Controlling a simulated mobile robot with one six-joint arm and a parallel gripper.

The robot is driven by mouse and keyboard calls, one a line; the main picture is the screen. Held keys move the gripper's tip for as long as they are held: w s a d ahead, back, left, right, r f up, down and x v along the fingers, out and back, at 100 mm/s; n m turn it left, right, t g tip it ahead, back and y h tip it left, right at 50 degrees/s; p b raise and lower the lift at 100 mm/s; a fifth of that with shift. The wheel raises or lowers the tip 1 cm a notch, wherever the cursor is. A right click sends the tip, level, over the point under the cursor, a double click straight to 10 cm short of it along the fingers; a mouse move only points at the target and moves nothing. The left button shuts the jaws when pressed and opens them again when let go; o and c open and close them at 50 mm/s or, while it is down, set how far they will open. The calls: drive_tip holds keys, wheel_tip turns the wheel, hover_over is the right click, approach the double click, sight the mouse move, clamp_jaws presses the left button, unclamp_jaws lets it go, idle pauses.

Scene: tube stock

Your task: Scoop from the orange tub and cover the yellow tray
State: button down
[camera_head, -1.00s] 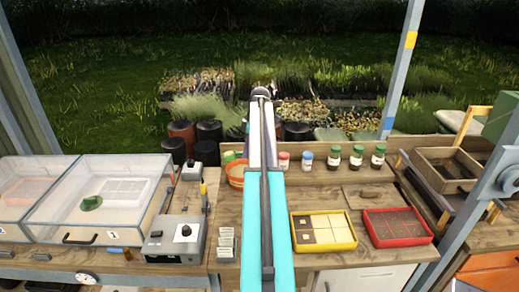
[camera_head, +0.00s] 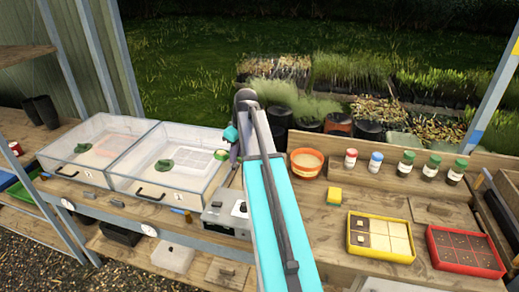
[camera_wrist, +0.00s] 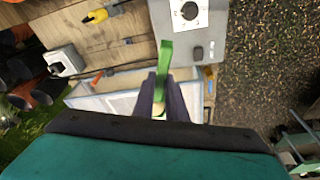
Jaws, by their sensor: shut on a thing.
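The orange tub (camera_head: 306,162) stands at the back of the bench, right of my arm; its brownish contents show. The yellow tray (camera_head: 409,256) lies on the bench to its right. Its left-hand cells show dark brown and its other cells are pale. In the wrist view my gripper (camera_wrist: 161,92) is shut on a green tool (camera_wrist: 165,62), probably the scoop; its far end and any load are not clear. My gripper is over the left part of the bench, near the grey dial box, away from tub and tray.
A red tray (camera_head: 431,242) with dark cells lies right of the yellow one. Clear-lidded boxes (camera_head: 187,188) fill the left. The grey dial box (camera_head: 222,222) is beside my arm.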

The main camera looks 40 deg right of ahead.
drive_tip(key=a+f+m+b, duration=0.2)
drive_tip(key=a, duration=1.9)
drive_tip(key=s+a+f+m+b, duration=0.1)
drive_tip(key=s+a+f+b, duration=0.2)
drive_tip(key=a+f+b, duration=0.6)
wheel_tip(320, 180, down, 2)
drive_tip(key=shift+s+a+f+h+b, duration=0.15)
drive_tip(key=shift+h+b, duration=0.25)
drive_tip(key=shift+b, duration=0.8)
